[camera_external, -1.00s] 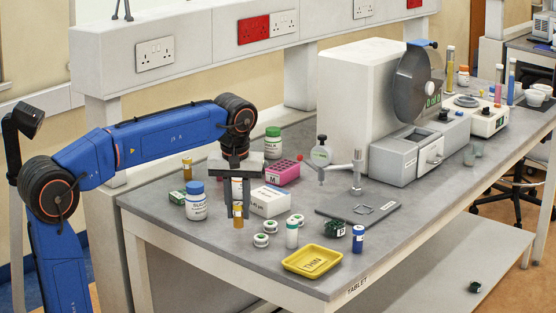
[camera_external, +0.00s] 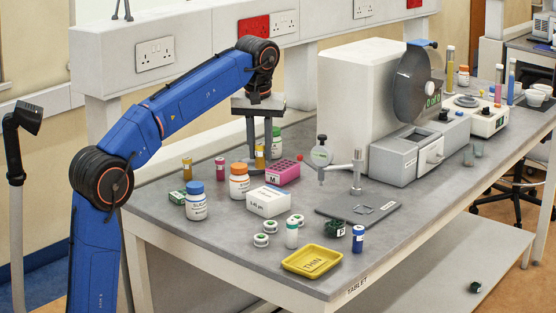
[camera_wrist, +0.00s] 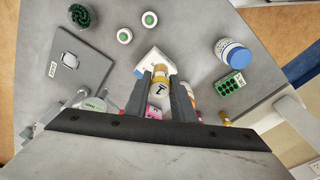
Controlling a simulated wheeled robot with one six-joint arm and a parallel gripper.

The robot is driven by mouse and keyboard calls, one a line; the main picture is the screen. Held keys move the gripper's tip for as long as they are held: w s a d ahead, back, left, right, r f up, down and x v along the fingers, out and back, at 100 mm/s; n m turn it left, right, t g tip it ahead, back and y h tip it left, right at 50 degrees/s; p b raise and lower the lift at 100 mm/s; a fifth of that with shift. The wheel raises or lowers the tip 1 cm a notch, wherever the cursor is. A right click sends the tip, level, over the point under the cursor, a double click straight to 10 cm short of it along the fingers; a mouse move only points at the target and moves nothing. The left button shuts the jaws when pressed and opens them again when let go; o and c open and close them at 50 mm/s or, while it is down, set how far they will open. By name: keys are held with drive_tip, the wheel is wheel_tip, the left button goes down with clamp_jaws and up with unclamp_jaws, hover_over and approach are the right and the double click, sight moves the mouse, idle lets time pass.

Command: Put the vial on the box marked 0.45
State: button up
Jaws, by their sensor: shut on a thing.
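My gripper (camera_external: 259,150) is shut on an amber vial (camera_external: 260,161) and holds it upright above the bench, behind the white box. In the wrist view the vial (camera_wrist: 160,96) sits between the two grey fingers (camera_wrist: 160,75). The white box marked 0.45 µm (camera_external: 268,202) lies on the bench, lower and nearer the front; its top looks clear. In the wrist view the box (camera_wrist: 150,62) shows just beyond the fingertips, partly hidden by them.
An orange-capped bottle (camera_external: 239,186) stands left of the box, and a pink rack (camera_external: 284,174) stands behind it. A green-capped bottle (camera_external: 276,146) is close behind my gripper. Another amber vial (camera_external: 187,169) and a magenta vial (camera_external: 220,169) stand to the left. White-green discs (camera_external: 261,240) lie in front.

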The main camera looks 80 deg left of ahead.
drive_tip(key=r, duration=0.1)
hover_over(268, 193)
drive_tip(key=shift+a+f, duration=0.1)
drive_tip(key=shift+f, duration=4.9)
drive_tip(key=o, duration=1)
drive_tip(key=shift+f, duration=0.1)
drive_tip(key=r, duration=0.4)
drive_tip(key=d+r, duration=0.1)
drive_tip(key=r, duration=0.7)
drive_tip(key=shift+s+d+r, duration=0.1)
drive_tip(key=shift+s+d, duration=0.05)
drive_tip(key=shift+s, duration=0.05)
